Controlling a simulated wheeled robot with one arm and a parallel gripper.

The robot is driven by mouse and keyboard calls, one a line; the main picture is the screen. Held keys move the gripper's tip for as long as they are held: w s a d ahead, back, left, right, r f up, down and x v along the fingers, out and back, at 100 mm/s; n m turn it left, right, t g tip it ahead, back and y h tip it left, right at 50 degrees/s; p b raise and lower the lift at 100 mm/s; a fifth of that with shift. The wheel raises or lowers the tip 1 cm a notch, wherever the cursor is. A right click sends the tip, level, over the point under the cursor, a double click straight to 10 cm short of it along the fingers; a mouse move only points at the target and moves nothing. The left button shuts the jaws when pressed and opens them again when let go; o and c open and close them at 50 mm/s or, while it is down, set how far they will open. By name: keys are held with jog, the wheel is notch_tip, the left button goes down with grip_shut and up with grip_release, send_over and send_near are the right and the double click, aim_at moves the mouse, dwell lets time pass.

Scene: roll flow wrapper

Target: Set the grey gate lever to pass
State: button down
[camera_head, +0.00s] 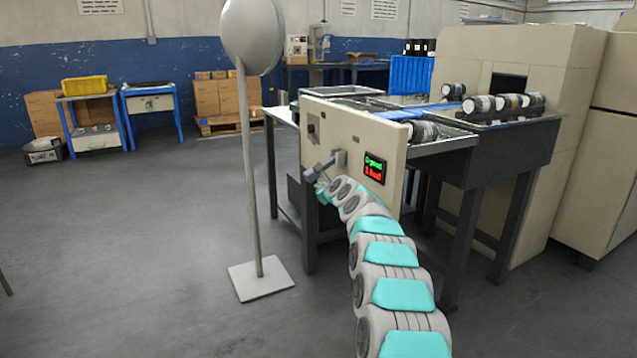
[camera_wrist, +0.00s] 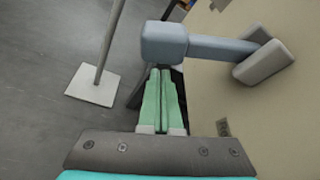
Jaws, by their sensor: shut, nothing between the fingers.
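The grey gate lever (camera_head: 328,163) sticks out from the cream front panel of the machine. In the wrist view, its blue-grey block handle (camera_wrist: 165,42) sits at the end of a bar that runs right to a grey mount (camera_wrist: 263,62) on the panel. My gripper (camera_wrist: 161,72) has its green fingers together and empty. The fingertips are just below the handle in the wrist view; I cannot tell whether they touch it. In the head view my gripper (camera_head: 322,184) is small, just below the lever. No pass marking is readable.
A pole stand (camera_head: 247,150) with a white square base is on the floor to the left. Several rolls (camera_head: 506,103) lie on the machine. Open floor lies left.

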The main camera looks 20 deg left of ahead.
jog(key=shift+s+a+r, duration=0.2)
jog(key=shift+r, duration=0.3)
jog(key=shift+r, duration=0.1)
